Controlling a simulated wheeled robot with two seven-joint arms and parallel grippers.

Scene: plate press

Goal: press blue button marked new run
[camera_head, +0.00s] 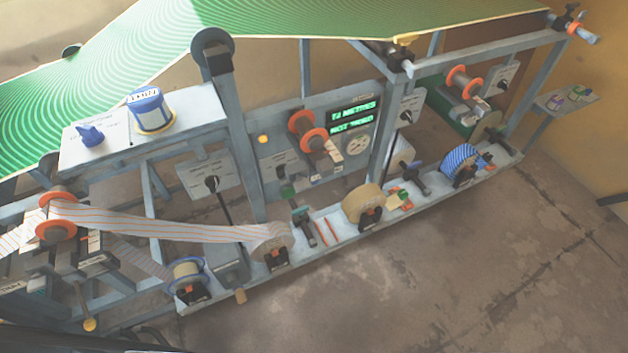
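Neither of my grippers can be made out in this view. Nothing is seen touching the button.
A striped paper web (160,225) runs from an orange-flanged roller (56,232) to a roll on the lower shelf. A green patterned sheet (300,20) spans the top. A grey post (228,140) rises right of the panel. Bare floor (480,270) lies at lower right.

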